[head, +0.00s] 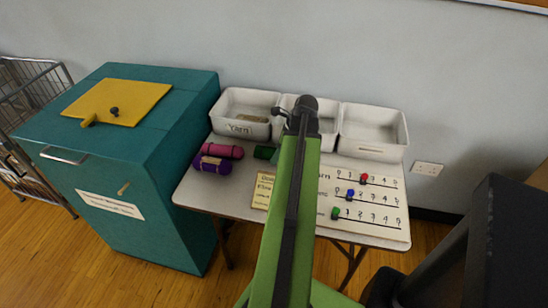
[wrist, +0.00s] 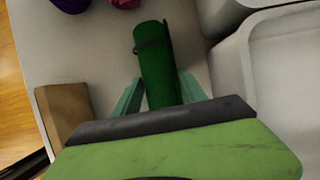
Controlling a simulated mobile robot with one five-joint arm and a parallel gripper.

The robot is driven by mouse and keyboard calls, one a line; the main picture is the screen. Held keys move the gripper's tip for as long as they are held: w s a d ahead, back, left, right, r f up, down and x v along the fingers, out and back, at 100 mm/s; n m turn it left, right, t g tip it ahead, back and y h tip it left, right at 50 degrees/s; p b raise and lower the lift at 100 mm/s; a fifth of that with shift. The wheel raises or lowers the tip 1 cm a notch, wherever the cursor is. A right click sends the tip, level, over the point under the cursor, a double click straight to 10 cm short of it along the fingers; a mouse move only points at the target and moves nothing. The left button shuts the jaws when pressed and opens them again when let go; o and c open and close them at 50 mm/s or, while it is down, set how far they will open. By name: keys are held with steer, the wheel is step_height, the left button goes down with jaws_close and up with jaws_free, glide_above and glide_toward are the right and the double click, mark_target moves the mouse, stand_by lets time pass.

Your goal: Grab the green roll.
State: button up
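The green roll (wrist: 154,55) lies on the table in the wrist view, with a dark band around it near its far end. Its near end is hidden behind my gripper. In the head view only a bit of the green roll (head: 263,152) shows left of my arm. My gripper (wrist: 160,77) is open, with one teal finger on each side of the roll. A small gap seems to show at the fingers; I cannot tell if either touches the roll.
A pink roll (head: 222,151) and a purple roll (head: 212,165) lie left on the table (head: 240,196). White bins, one labelled yarn (head: 240,128), stand along the back. A counting board (head: 372,222) lies right. A teal cabinet (head: 150,150) stands left.

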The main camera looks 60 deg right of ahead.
mark_target(273, 150)
steer(key=c, duration=0.7)
steer(key=shift+r+p, duration=0.65)
step_height(273, 150, up, 4)
steer(key=p, duration=0.4)
steer(key=shift+s+d+r+p, duration=0.3)
steer(key=shift+s+r+p, duration=0.65)
steer(key=shift+s, duration=1)
steer(key=shift+s+d+r+p, duration=0.3)
steer(key=shift+s+r+p, duration=0.65)
steer(key=shift+s, duration=0.95)
steer(key=shift+s+d+r+p, duration=0.3)
steer(key=shift+s+r+p, duration=0.65)
steer(key=shift+s, duration=1)
